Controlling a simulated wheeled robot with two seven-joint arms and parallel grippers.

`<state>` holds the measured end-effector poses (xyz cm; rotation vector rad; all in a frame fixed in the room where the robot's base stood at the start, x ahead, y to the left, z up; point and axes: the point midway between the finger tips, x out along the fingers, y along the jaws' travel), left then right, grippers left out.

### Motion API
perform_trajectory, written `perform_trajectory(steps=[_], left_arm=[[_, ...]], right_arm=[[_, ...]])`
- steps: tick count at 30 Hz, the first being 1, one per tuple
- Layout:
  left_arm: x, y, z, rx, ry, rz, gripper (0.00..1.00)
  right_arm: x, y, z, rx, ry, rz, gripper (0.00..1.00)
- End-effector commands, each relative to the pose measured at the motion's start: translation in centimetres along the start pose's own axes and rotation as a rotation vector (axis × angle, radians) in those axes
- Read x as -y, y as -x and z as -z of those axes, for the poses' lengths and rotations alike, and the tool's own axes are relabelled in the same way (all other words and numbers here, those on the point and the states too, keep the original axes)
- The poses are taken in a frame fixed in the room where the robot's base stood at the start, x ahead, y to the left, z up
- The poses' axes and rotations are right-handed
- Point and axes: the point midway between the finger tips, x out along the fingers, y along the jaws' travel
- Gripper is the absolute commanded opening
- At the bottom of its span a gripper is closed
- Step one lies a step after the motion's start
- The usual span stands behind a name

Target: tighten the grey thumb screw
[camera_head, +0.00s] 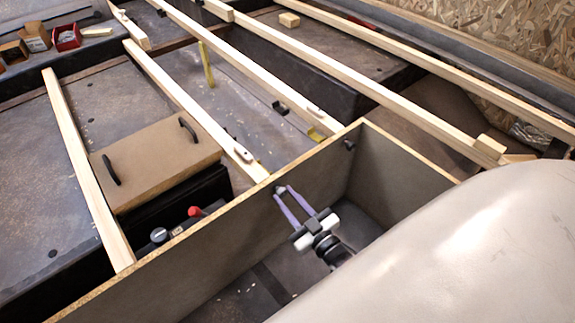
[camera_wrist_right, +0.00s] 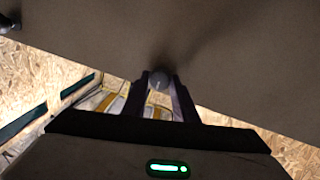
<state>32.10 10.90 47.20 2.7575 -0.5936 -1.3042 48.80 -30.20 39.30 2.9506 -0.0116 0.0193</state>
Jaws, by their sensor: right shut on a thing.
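The grey thumb screw (camera_wrist_right: 160,79) shows in the right wrist view as a round grey knob against the brown panel, between my fingertips. My right gripper (camera_wrist_right: 160,88) is shut on it, with one finger on each side. In the head view my right gripper (camera_head: 281,190) reaches the inner face of the panel (camera_head: 225,240) with its two purple fingers, and the fingertips mostly hide the screw. My left gripper is in neither view.
A dark knob (camera_head: 348,145) sits on the panel near the box corner, right of my gripper. A pale rounded cover (camera_head: 470,250) fills the lower right. Wooden battens (camera_head: 240,60) run beyond the panel. A brown lidded box (camera_head: 155,165) stands at the left.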

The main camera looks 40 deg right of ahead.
Motion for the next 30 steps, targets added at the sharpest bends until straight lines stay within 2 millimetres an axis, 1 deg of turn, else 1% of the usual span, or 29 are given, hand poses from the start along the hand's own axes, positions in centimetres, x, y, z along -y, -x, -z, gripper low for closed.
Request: perform_trajectory(steps=[1,9,10,12,13,20,23,27,30], left_arm=[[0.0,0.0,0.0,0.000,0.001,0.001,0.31],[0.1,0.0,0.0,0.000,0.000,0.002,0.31],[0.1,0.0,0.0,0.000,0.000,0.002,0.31],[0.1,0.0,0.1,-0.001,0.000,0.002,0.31],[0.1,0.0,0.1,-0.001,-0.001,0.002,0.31],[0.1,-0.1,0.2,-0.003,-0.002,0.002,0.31],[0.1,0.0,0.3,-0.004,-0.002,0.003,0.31],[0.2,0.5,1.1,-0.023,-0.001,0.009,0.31],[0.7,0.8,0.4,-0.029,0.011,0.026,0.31]], right_arm=[[-0.1,0.4,-0.4,0.009,-0.001,-0.001,0.03],[-0.1,0.4,-0.4,0.009,0.000,-0.001,0.03],[-0.1,0.4,-0.4,0.009,0.000,-0.001,0.31],[-0.1,0.4,-0.4,0.008,0.000,-0.001,0.42],[-0.1,0.3,-0.3,0.007,0.000,-0.001,0.45],[0.0,0.2,-0.2,0.004,0.000,0.000,0.45],[0.0,0.5,-0.1,0.004,0.000,0.000,0.45],[-0.1,2.2,0.0,0.005,0.000,0.000,0.45],[-0.1,4.2,0.0,0.007,0.000,0.000,0.45]])
